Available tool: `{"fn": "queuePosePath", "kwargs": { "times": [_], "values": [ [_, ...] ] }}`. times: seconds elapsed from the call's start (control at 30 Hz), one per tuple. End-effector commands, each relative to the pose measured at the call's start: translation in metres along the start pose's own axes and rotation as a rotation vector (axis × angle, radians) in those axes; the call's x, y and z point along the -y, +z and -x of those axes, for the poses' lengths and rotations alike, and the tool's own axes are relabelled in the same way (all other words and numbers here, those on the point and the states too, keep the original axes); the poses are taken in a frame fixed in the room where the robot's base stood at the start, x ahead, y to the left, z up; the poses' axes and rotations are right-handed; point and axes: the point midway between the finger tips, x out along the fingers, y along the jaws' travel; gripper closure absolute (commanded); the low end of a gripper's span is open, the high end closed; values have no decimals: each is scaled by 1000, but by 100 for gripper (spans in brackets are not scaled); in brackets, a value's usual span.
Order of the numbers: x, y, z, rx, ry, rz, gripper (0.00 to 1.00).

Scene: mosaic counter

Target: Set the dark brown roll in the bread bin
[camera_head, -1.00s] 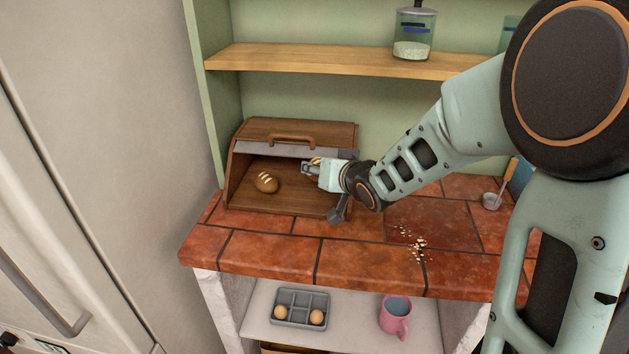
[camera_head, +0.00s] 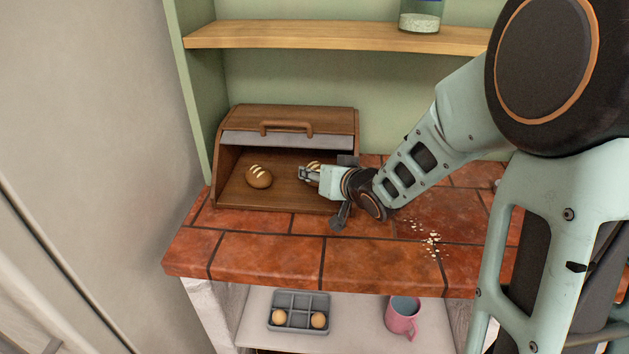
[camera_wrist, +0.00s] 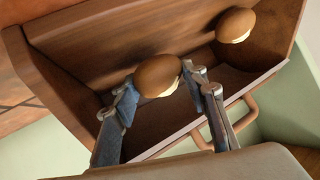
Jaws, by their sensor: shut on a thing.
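The wooden bread bin (camera_head: 228,197) stands open on the counter, its lid raised. My gripper (camera_head: 306,172) reaches into the right side of its opening. In the wrist view my gripper (camera_wrist: 162,82) is shut on the dark brown roll (camera_wrist: 160,70), with a finger on either side. In the head view only a little of this roll (camera_head: 314,165) shows above my fingers. I cannot tell whether it touches the bin floor. Another brown roll with pale slashes (camera_head: 259,176) lies inside at the left, apart from the held one; it also shows in the wrist view (camera_wrist: 236,24).
The bin's handle (camera_head: 287,126) is on the raised lid, above my gripper. Crumbs (camera_head: 430,238) lie on the tiled counter at right. A wooden shelf (camera_head: 320,38) runs above. Below the counter are a grey tray with eggs (camera_head: 298,300) and a pink mug (camera_head: 401,322).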

Motion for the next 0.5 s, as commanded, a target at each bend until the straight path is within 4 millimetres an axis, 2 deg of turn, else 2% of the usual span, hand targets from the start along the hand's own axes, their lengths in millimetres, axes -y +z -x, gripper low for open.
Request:
{"fn": "queuePosePath", "kwargs": {
  "times": [0.03,0.1,0.5],
  "values": [
    [-5,13,-4,1,0,0,84],
    [-7,16,-4,0,-1,1,84],
    [-8,19,-4,0,-2,1,84]
  ]
}}
